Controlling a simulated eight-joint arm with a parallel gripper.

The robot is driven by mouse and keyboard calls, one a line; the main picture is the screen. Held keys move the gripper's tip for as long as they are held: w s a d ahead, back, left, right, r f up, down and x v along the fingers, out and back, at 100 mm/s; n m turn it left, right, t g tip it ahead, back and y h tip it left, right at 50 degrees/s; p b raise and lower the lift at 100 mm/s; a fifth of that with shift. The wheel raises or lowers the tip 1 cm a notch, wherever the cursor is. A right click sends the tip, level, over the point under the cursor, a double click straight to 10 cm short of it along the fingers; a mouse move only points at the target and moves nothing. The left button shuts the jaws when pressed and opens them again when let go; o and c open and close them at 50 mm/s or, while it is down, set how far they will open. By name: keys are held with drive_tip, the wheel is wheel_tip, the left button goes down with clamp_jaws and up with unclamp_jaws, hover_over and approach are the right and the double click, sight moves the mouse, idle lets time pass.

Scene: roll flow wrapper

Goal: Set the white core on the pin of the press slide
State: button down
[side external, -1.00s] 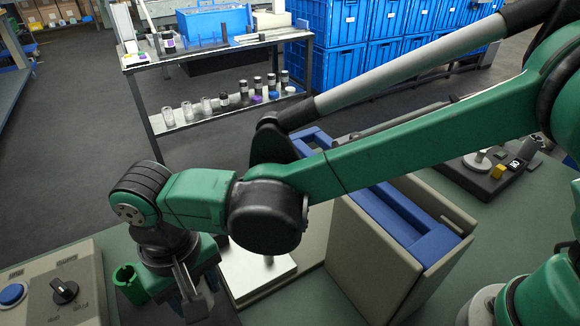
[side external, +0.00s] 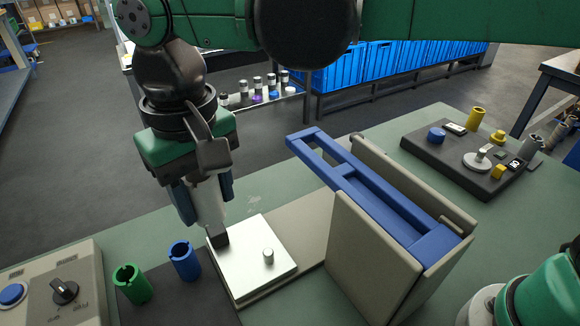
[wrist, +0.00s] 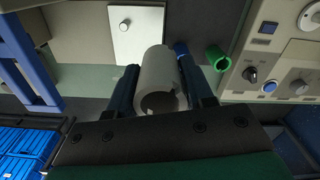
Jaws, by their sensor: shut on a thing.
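The white core (side external: 207,203) is a hollow white cylinder. My gripper (side external: 205,192) is shut on it, with a blue finger on either side, and it hangs upright over the back left part of the press slide. In the wrist view the white core (wrist: 158,75) sits between the fingers of my gripper (wrist: 158,88). The press slide is a white square plate (side external: 245,275). Its short pin (side external: 268,256) stands bare, right of and nearer than the core; it also shows in the wrist view (wrist: 125,25). The gap below the core is hard to judge.
A green core (side external: 132,284) and a blue core (side external: 184,261) stand left of the slide, by a control box (side external: 55,285). The beige press with a blue frame (side external: 380,195) rises to the right. A dark tray (side external: 460,165) with small parts lies farther back.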

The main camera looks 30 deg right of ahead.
drive_tip(key=d+f, duration=0.5)
drive_tip(key=d, duration=0.1)
hover_over(268, 252)
drive_tip(key=shift+f, duration=2.45)
drive_tip(key=shift+f, duration=0.55)
drive_tip(key=shift+f, duration=0.45)
drive_tip(key=shift+f, duration=0.1)
drive_tip(key=shift+f, duration=0.9)
drive_tip(key=shift+f, duration=0.15)
